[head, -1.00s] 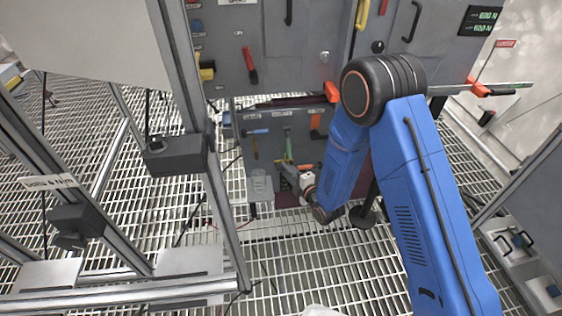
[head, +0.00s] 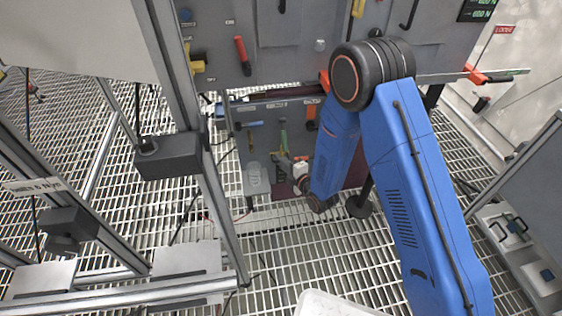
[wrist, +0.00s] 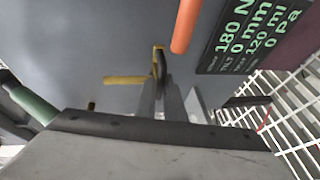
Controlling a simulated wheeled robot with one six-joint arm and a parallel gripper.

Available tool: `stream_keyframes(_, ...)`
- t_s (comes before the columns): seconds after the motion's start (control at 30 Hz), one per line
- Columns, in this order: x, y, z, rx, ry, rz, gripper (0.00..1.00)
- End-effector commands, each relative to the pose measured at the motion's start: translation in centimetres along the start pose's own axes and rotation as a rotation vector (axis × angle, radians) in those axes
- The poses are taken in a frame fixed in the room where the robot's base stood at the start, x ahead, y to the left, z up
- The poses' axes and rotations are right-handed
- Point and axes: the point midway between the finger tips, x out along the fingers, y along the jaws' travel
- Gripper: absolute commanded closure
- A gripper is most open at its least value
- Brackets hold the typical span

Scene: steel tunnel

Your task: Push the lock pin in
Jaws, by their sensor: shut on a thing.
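My gripper (wrist: 161,85) is in the middle of the wrist view, its two fingers pointing at a grey panel (wrist: 95,40). It is shut on a small dark piece (wrist: 160,62) between the fingertips. A yellow bar (wrist: 125,80) lies left of the fingertips, with a short yellow upright part just beside the dark piece. I cannot tell which of these is the lock pin. In the head view my gripper (head: 284,168) is small and partly covered by my forearm, in front of the lower tool panel (head: 262,150).
An orange handle (wrist: 185,25) and a readout (wrist: 250,35) showing 180 N and 0 mm are close to the right of the fingers. A green handle (wrist: 32,100) is at left. A metal frame post (head: 205,160) stands left of my arm.

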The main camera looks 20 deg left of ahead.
Motion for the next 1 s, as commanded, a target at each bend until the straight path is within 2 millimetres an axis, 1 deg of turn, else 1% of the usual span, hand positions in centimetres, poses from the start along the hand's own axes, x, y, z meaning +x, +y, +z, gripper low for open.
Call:
stream_keyframes(0.3, -0.6, 2.9, -0.2, 0.0, -0.001, 0.002, 1.0)
stream_keyframes(0.63, -0.6, 3.3, -0.2, 0.0, -0.001, 0.003, 1.0)
stream_keyframes(0.67, -0.6, 3.4, -0.2, 0.0, -0.001, 0.003, 0.84)
stream_keyframes(0.7, -0.6, 3.4, -0.2, 0.0, 0.0, 0.004, 0.74)
stream_keyframes(0.73, -0.6, 3.4, -0.2, 0.0, 0.0, 0.003, 0.72)
stream_keyframes(1.0, -0.6, 3.3, -0.2, 0.0, 0.0, 0.002, 0.72)
